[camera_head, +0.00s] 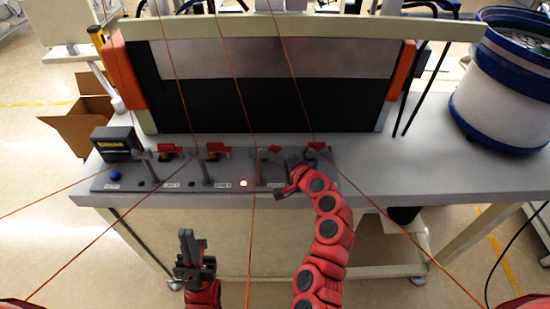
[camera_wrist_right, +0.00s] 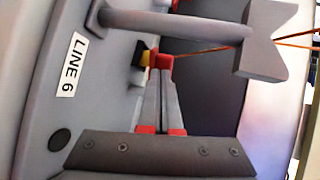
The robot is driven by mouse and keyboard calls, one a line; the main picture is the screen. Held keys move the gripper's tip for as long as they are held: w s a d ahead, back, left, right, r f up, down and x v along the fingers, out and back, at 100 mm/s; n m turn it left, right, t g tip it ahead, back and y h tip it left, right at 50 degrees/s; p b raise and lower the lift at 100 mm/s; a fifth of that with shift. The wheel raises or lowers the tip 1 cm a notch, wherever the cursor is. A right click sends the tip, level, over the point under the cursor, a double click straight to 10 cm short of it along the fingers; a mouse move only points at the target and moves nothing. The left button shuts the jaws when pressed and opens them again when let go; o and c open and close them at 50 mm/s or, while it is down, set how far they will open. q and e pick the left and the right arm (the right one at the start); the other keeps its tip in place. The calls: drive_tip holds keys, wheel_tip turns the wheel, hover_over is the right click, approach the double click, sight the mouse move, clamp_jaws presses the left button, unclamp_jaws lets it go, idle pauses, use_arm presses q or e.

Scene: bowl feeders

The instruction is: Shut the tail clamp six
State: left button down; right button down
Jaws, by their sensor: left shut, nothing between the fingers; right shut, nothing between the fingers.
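A row of red-handled clamps stands along the grey panel (camera_head: 150,183) in the head view. The third red piece (camera_head: 272,149) is just beyond my right gripper (camera_head: 289,168), near the third post. In the right wrist view a LINE 6 label (camera_wrist_right: 70,65) marks the panel beside a grey post with a notched head (camera_wrist_right: 262,42). My right gripper (camera_wrist_right: 159,82) is shut, its fingertips close to a red clamp part (camera_wrist_right: 160,61) with yellow and black. I cannot tell whether they touch, or how the clamp stands. My left gripper (camera_head: 188,245) is shut and empty in front of the bench.
Another red clamp (camera_head: 318,147) is right of my right gripper. Thin orange lines cross the bench. A blue-and-white bowl feeder (camera_head: 500,85) stands at the right. The bench top (camera_head: 400,165) right of the panel is clear.

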drive_tip(key=shift+a+f, duration=0.1)
drive_tip(key=shift+a, duration=0.15)
drive_tip(key=shift+w+a+b, duration=0.35)
drive_tip(key=shift+a+b, duration=0.3)
drive_tip(key=shift+b, duration=0.15)
drive_tip(key=shift+w+a+b, duration=0.4)
drive_tip(key=shift+a+b, duration=0.05)
drive_tip(key=shift+a, duration=0.1)
drive_tip(key=shift+w, duration=0.1)
drive_tip(key=b+v, duration=0.3)
drive_tip(key=v, duration=0.9)
drive_tip(key=shift+a+b, duration=0.1)
drive_tip(key=shift+b, duration=0.25)
drive_tip(key=p+v, duration=0.5)
drive_tip(key=p, duration=0.1)
drive_tip(key=shift+r, duration=0.2)
